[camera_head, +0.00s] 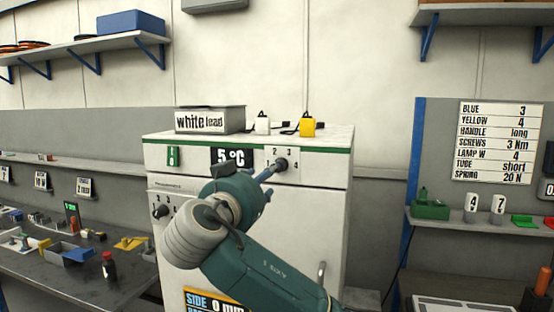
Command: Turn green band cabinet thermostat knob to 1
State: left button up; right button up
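The cabinet (320,226) is white with a green band (330,150) along its upper front. Its thermostat knob (282,164) is dark and round, on a white dial plate numbered 1 to 4. A display (234,155) left of the dial reads 5 °C. My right gripper (272,170) reaches up from the lower right, with its fingers at the knob's lower left side. I cannot tell whether they touch or grip it. The finger opening is hidden and small, and the knob's pointer direction cannot be made out. My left gripper is not in view.
A "white lead" box (210,119), a white plug (262,124) and a yellow plug (308,127) stand on the cabinet. A second dark knob (160,211) is lower left. A cluttered bench (60,285) lies left; a shelf with parts (480,220) is right.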

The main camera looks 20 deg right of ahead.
aim_at(284, 163)
jog(key=p+x, duration=0.6)
jog(key=x, duration=0.5)
jog(key=shift+r, duration=0.1)
jog(key=shift+c, duration=0.2)
grip_shut()
